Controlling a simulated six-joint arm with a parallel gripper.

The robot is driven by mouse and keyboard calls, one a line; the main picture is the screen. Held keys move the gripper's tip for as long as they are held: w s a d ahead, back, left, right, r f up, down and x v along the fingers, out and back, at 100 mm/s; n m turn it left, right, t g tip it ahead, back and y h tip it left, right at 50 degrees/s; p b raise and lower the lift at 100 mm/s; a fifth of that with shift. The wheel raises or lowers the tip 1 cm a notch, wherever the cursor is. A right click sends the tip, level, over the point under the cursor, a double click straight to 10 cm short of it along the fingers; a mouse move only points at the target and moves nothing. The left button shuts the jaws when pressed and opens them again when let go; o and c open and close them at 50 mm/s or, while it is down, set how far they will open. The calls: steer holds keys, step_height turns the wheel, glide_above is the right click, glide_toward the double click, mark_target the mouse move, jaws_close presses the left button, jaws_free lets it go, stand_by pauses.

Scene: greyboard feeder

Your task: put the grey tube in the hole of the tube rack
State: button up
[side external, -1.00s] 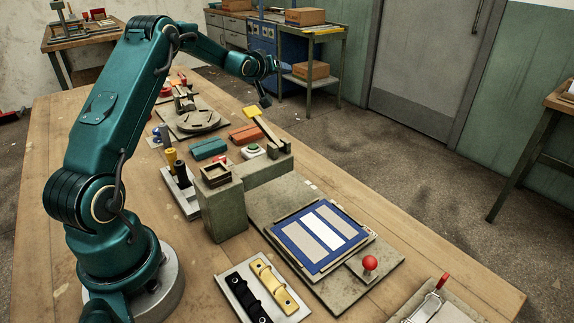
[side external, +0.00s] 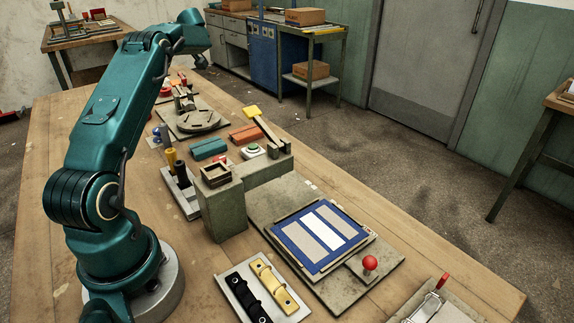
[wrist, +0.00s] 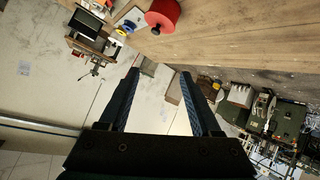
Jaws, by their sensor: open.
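I cannot tell whether the grey tube sits in a hole or stands behind the rack. My gripper (wrist: 161,73) is open and empty in the wrist view, well away from the tubes. In the side view it is high at the far end of the arm, partly hidden. Neither tube nor rack shows in the wrist view.
A grey block with a square top opening (side external: 215,175) stands right of the rack. A turntable fixture (side external: 197,121), teal block (side external: 208,149) and orange block (side external: 245,134) lie beyond. A red spool (wrist: 163,14) shows in the wrist view. Air around my gripper is clear.

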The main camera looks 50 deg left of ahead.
mark_target(163, 124)
steer(key=d+f+h, duration=0.2)
steer(key=f, duration=0.1)
steer(key=d+f+m+h, duration=0.1)
steer(key=d+f+h, duration=0.1)
steer(key=d+f, duration=0.1)
steer(key=s+d+f+t+h, duration=0.1)
steer(key=d+f+h, duration=0.1)
steer(key=f, duration=0.1)
steer(key=shift+d+h, duration=0.4)
steer(key=shift+d+f, duration=0.1)
steer(key=shift+f, duration=0.3)
steer(key=shift+x, duration=2.35)
jaws_close()
